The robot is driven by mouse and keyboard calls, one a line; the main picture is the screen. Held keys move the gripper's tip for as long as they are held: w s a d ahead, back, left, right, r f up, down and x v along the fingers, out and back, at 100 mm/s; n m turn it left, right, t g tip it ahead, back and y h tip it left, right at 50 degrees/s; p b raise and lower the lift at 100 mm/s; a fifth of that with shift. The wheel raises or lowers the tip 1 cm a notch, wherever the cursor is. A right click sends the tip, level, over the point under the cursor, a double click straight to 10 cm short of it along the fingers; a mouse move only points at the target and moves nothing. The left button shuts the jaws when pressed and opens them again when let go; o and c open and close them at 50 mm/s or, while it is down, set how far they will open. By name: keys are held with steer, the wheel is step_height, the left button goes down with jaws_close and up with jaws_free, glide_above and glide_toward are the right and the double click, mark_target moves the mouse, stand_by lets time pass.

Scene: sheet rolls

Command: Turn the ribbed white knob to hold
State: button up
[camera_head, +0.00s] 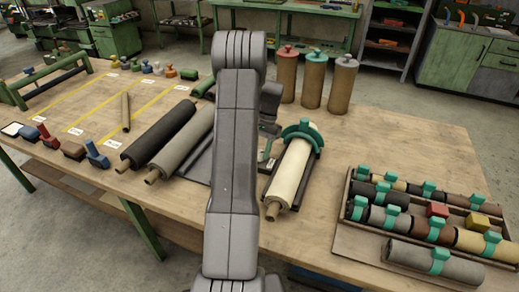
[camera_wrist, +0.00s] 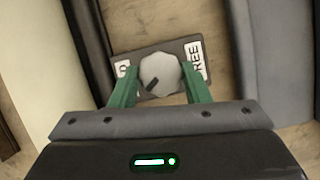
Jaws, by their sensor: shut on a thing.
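The ribbed white knob (camera_wrist: 161,70) sits on a dark plate (camera_wrist: 150,47) in the wrist view. The plate has a white "FREE" label at the knob's right and a mostly hidden label at its left, with only its last letter, "D", showing. The knob's dark pointer mark faces down and to the left in the picture. My gripper (camera_wrist: 160,77) has its two green fingers on either side of the knob, shut on it. In the head view my arm hides the knob and most of the gripper.
A cream roll (camera_head: 291,172) lies in a cradle under a green arch (camera_head: 303,132) beside my arm. Dark and grey rolls (camera_head: 160,134) lie to the left. A rack of banded rolls (camera_head: 345,209) stands at the right. Three upright rolls (camera_head: 313,80) stand behind.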

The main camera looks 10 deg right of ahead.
steer(key=m+t+y, duration=0.1)
steer(key=m, duration=0.2)
steer(key=shift+s+d+m, duration=0.1)
steer(key=shift+m, duration=0.2)
steer(key=shift+s+m+t, duration=0.1)
steer(key=shift+m+t, duration=0.6)
steer(key=shift+m, duration=1)
steer(key=shift+y, duration=0.3)
steer(key=o, duration=1)
steer(key=shift+f, duration=0.1)
steer(key=shift+c, duration=0.2)
steer(key=v, duration=1.4)
steer(key=shift+b, duration=0.45)
